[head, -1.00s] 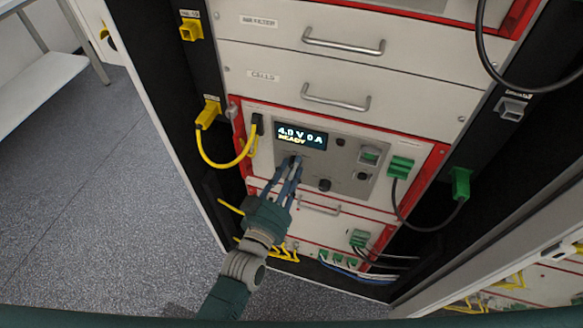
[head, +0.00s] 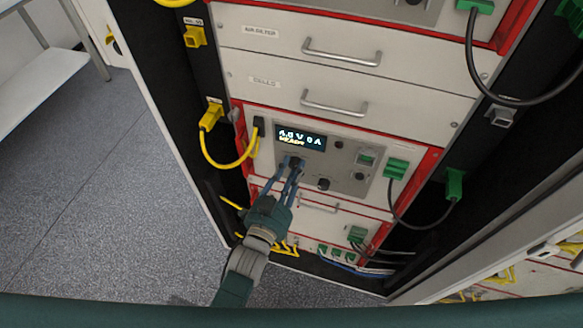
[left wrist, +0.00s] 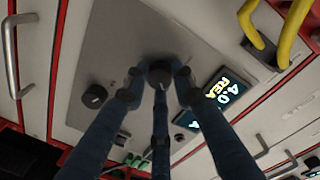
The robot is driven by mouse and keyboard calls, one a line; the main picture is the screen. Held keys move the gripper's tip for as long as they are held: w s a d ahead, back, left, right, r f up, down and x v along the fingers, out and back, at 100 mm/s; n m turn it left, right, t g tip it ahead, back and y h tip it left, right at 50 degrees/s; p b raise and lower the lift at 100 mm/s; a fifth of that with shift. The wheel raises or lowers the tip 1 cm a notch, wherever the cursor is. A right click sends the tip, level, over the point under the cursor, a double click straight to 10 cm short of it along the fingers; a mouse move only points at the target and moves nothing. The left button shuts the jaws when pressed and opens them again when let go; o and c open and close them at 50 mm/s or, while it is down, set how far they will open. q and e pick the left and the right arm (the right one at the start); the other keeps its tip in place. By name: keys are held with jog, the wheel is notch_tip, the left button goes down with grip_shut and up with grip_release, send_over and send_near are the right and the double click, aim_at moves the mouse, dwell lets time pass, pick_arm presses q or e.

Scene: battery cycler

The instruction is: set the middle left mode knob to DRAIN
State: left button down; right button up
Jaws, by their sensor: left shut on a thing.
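The middle unit's grey control panel (head: 345,160) carries a lit display (head: 302,138) that reads about "4.0 V 0 A" and "READY". My left gripper (head: 294,162) reaches the panel just below the display, its blue fingers shut on a dark knob. In the left wrist view the fingertips (left wrist: 160,85) close around this knob (left wrist: 160,70), which they partly hide. Its pointer and the mode labels around it cannot be read. A second black knob (head: 323,184) sits lower right, free; it also shows in the left wrist view (left wrist: 94,96). My right gripper is not in view.
A yellow cable (head: 230,166) loops at the panel's left. A green plug (head: 396,168) with a black cable is at its right. Drawers with handles (head: 335,107) are above, and another handle (head: 318,207) is below. Open floor (head: 110,200) lies left of the rack.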

pick_arm(q)
jog(key=shift+r, duration=0.15)
dwell(0.3)
jog(key=c, duration=1.4)
grip_release()
jog(key=shift+c, duration=0.2)
jog(key=shift+s+a, duration=0.1)
jog(key=shift+s, duration=0.2)
jog(key=v, duration=1.1)
jog(key=shift+s+a, duration=0.1)
jog(key=shift+s, duration=0.05)
